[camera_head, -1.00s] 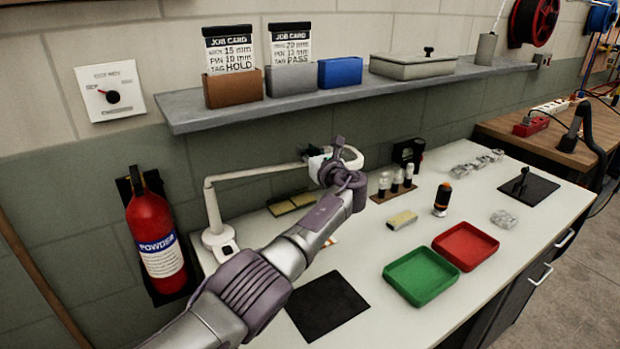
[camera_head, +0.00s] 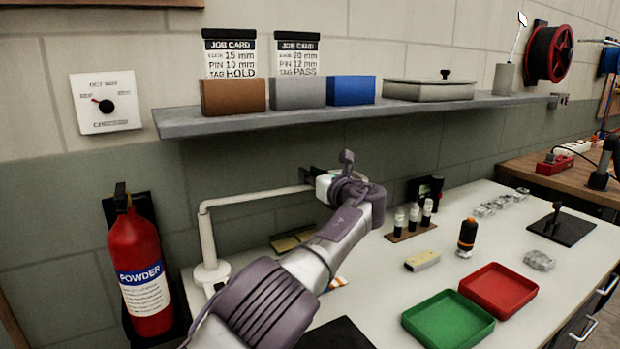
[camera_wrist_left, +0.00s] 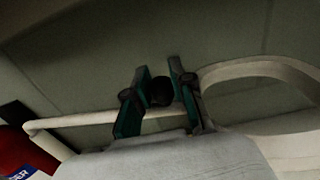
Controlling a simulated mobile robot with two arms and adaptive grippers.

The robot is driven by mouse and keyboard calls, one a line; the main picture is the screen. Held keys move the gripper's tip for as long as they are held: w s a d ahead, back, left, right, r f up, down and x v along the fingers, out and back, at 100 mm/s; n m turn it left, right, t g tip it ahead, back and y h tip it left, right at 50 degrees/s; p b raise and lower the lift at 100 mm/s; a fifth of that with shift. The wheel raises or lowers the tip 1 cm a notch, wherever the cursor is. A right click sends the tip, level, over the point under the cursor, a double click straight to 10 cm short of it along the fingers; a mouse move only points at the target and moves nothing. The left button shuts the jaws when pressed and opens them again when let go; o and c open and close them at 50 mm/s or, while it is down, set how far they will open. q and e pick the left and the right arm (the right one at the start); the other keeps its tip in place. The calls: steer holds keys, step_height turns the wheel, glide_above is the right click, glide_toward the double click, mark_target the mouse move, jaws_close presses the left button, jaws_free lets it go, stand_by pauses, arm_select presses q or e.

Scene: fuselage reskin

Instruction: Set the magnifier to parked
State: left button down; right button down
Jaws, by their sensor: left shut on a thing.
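The magnifier (camera_head: 255,195) is a pale lamp-like arm. Its base (camera_head: 211,274) stands on the bench at the left, and its post rises to a nearly level arm running right. Its head is mostly hidden behind my left gripper (camera_head: 329,170) in the head view. In the left wrist view, a pale ring (camera_wrist_left: 262,69) of the magnifier shows at the right. There my left gripper (camera_wrist_left: 158,70) has its teal fingers around a small dark knob (camera_wrist_left: 160,92) in front of the magnifier's arm, and is shut on it. My right gripper is not in view.
A shelf (camera_head: 300,117) with job cards and boxes overhangs the wall side. A red extinguisher (camera_head: 140,265) hangs at the left. A green tray (camera_head: 448,320), a red tray (camera_head: 500,290) and small bottles (camera_head: 413,217) are on the bench, right of my arm.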

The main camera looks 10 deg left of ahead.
arm_select(q)
steer(key=shift+r, duration=0.2)
steer(key=c, duration=1.3)
jaws_free()
steer(key=shift+w, duration=0.1)
steer(key=o, duration=0.3)
steer(key=shift+w+a+f, duration=0.15)
steer(key=shift+f, duration=0.05)
steer(key=v, duration=1.2)
